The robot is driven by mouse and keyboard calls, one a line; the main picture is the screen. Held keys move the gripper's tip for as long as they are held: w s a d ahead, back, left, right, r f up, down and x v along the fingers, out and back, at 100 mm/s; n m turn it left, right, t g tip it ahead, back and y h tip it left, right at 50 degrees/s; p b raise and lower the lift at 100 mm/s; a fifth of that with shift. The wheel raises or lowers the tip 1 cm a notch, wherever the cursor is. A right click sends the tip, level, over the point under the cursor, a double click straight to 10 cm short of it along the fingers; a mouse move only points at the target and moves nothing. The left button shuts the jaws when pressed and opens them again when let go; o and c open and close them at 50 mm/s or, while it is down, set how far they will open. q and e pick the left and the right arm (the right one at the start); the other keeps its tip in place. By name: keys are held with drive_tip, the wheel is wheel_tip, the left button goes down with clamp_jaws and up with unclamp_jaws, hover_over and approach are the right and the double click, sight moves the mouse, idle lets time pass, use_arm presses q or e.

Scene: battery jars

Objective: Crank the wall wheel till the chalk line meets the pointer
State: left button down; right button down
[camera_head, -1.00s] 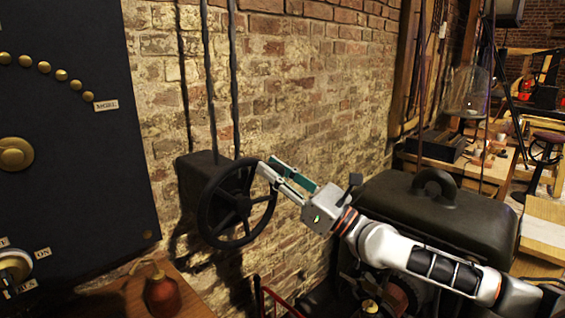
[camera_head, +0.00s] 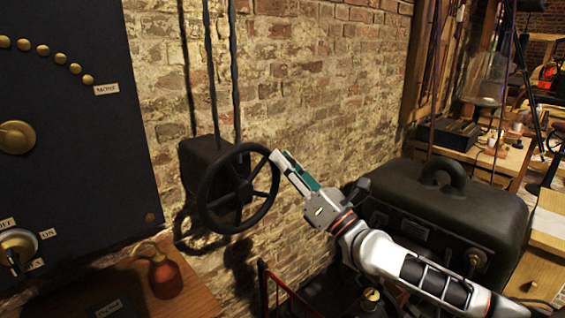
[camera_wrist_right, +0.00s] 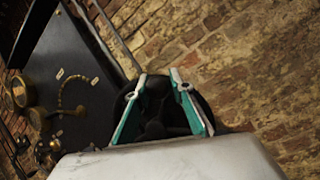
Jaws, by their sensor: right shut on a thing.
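The wall wheel (camera_head: 207,217) is a black spoked hand wheel on a dark box (camera_head: 196,152) fixed to the brick wall. In the right wrist view the wheel (camera_wrist_right: 203,104) lies dark behind and between the fingers. My right gripper (camera_head: 276,160), with green and pale fingers, is shut on the wheel's rim at its upper right. The same gripper (camera_wrist_right: 160,84) shows its two fingers on either side of the dark wheel in the wrist view. I cannot make out a chalk line or a pointer. My left gripper is not in view.
A dark panel (camera_head: 70,140) with brass studs stands left of the wheel. A large black case (camera_head: 455,205) stands behind my right arm. Two dark rods (camera_head: 232,70) run up the wall above the box.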

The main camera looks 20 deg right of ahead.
drive_tip(key=shift+w+d+f+m, duration=0.1)
drive_tip(key=shift+d+f+m, duration=0.15)
drive_tip(key=shift+m, duration=0.15)
drive_tip(key=c, duration=1.7)
unclamp_jaws()
drive_tip(key=v, duration=1.2)
drive_tip(key=shift+a, duration=0.1)
